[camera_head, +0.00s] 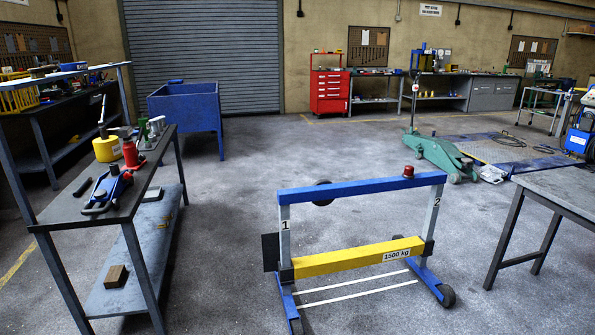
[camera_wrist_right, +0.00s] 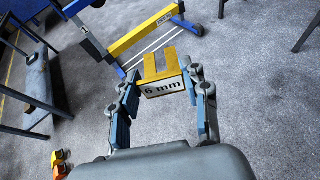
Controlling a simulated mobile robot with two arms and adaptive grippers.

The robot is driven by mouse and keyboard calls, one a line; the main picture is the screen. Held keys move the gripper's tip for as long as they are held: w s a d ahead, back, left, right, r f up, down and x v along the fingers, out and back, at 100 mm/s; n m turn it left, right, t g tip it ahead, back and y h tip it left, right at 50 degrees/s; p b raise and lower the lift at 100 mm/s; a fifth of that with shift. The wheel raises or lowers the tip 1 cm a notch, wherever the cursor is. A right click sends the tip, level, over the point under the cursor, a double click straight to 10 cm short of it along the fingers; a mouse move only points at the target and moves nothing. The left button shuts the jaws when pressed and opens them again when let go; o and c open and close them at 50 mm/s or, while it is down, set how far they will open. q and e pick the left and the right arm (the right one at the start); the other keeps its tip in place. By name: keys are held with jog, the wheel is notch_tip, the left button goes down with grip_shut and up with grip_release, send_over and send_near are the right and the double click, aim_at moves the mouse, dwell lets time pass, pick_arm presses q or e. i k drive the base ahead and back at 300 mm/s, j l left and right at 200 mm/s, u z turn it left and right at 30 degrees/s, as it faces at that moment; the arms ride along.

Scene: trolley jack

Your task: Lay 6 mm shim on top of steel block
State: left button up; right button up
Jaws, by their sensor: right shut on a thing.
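The 6 mm shim (camera_wrist_right: 162,88) is a yellow, slotted plate with a white "6 mm" label on its near face. My right gripper (camera_wrist_right: 165,78) is shut on it, with a finger on each side, in the right wrist view. It is held above the floor. I cannot pick out the steel block for certain. A small grey piece (camera_head: 153,194) and a brown block (camera_head: 115,276) lie on the lower shelf of the left bench. My left gripper is not in view, and the head view shows neither gripper.
A blue frame with a yellow 1500 kg beam (camera_head: 355,258) stands mid-floor; it also shows in the wrist view (camera_wrist_right: 142,35). The left bench (camera_head: 133,200) carries jacks and tools. A grey table (camera_head: 560,192) stands at right. A green trolley jack (camera_head: 440,155) is behind. Floor between is open.

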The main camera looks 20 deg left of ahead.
aim_at(125, 128)
jog(key=i+j+u, duration=0.2)
jog(key=i+u, duration=0.2)
jog(key=i+j+u, duration=0.1)
jog(key=i+u, duration=0.75)
jog(key=i+l+u, duration=0.25)
jog(key=i+u, duration=0.15)
